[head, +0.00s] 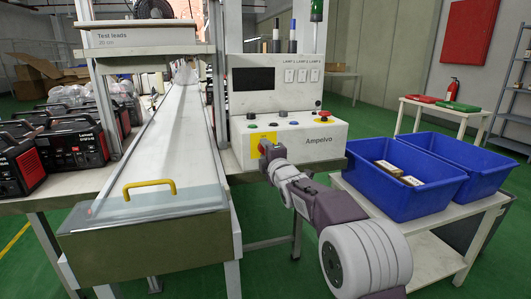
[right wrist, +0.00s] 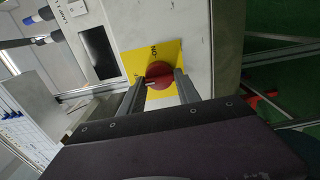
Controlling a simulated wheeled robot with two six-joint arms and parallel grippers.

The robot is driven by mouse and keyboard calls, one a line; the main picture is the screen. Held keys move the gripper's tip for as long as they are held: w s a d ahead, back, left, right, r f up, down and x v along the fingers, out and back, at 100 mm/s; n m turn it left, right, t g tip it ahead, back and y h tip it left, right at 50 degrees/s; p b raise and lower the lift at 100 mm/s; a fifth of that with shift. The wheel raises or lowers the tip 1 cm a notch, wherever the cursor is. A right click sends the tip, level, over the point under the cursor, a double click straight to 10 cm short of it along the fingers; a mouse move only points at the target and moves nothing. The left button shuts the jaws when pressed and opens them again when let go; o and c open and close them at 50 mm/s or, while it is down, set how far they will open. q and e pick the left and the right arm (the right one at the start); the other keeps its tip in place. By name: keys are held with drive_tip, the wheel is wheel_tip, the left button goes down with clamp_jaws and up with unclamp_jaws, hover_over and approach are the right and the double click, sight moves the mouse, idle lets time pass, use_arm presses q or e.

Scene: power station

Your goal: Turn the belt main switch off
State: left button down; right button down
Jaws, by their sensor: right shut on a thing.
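The belt main switch is a red rotary knob (right wrist: 159,72) on a yellow plate (right wrist: 174,51), on the front of a light grey control box (head: 302,136) marked Ampelvo. My right gripper (right wrist: 160,84) is shut on the knob, one finger on each side of it. A small white mark shows on the knob. Letters that look like ON show on the plate, and another label at its edge is mostly hidden. I cannot tell for certain which position the knob is in. In the head view my right gripper covers much of the yellow plate (head: 257,139). My left gripper is not in view.
Small buttons (head: 282,121) and a red button (head: 318,113) sit on the box's sloped top. The conveyor belt (head: 165,130) with a yellow handle (head: 149,186) runs at left. Blue crates (head: 404,200) stand on a table at right, near my right arm.

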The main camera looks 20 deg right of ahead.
drive_tip(key=c, duration=0.9)
unclamp_jaws()
drive_tip(key=shift+s, duration=0.1)
drive_tip(key=s+p, duration=0.1)
drive_tip(key=s, duration=0.8)
drive_tip(key=shift+d, duration=0.15)
